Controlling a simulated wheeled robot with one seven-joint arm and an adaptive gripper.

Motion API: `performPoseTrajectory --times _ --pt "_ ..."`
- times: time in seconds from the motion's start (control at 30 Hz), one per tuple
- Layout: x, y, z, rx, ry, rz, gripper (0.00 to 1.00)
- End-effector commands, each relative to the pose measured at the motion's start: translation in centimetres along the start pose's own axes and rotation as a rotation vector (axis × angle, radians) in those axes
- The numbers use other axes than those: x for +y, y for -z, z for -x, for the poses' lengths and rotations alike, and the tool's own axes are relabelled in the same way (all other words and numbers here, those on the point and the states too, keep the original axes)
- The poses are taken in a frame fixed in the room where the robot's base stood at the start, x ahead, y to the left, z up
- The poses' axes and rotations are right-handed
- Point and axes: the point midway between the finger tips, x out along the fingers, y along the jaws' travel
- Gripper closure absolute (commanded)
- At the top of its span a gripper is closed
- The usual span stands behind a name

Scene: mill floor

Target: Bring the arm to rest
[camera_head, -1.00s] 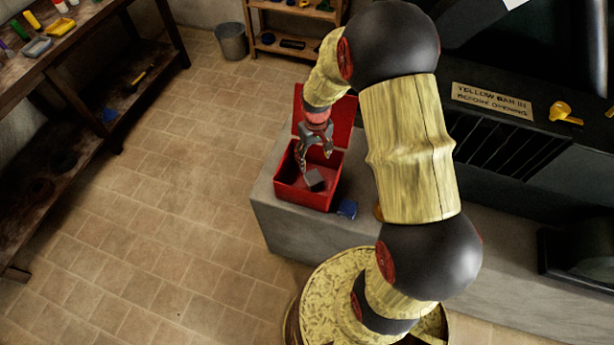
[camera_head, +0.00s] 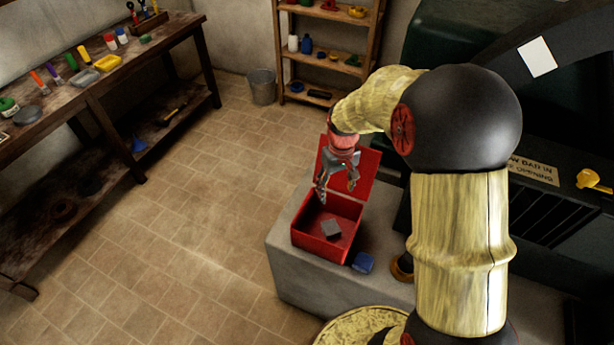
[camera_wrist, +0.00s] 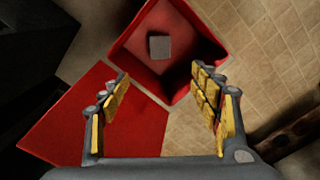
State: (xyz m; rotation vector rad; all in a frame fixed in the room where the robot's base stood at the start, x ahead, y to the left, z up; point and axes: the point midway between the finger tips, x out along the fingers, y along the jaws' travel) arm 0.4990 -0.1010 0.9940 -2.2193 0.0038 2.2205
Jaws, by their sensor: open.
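My gripper (camera_head: 336,181) is open and empty, above the open red box in the head view. In the wrist view its two yellow-padded fingers (camera_wrist: 163,108) stand wide apart with nothing between them. The red box (camera_head: 310,246) sits on the grey stone ledge with its lid (camera_head: 357,182) raised at the back. A grey block (camera_head: 331,229) lies on the box floor, apart from the fingers; it also shows in the wrist view (camera_wrist: 159,47).
A blue block (camera_head: 363,263) lies on the grey ledge (camera_head: 300,283) beside the box. A dark machine with a yellow handle (camera_head: 592,180) stands at right. A workbench (camera_head: 95,85) is at left, a shelf (camera_head: 330,52) and bucket (camera_head: 262,87) behind. The tiled floor between is clear.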

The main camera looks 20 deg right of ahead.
Motion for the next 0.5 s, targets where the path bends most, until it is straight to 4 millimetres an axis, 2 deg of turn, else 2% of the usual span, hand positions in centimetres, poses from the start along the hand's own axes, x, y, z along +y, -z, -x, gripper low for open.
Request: performPoseTrajectory --times 0.27,0.37,0.43,0.5 --pt "-0.1 -0.4 -0.2 -0.013 0.002 -0.032 0.37" --pt "-0.6 -2.7 -1.0 -0.057 0.010 -0.060 0.37" --pt "-1.0 -4.5 0.0 -0.067 0.011 -0.083 0.37" --pt "-1.6 -6.0 1.8 -0.057 0.009 -0.099 0.37"
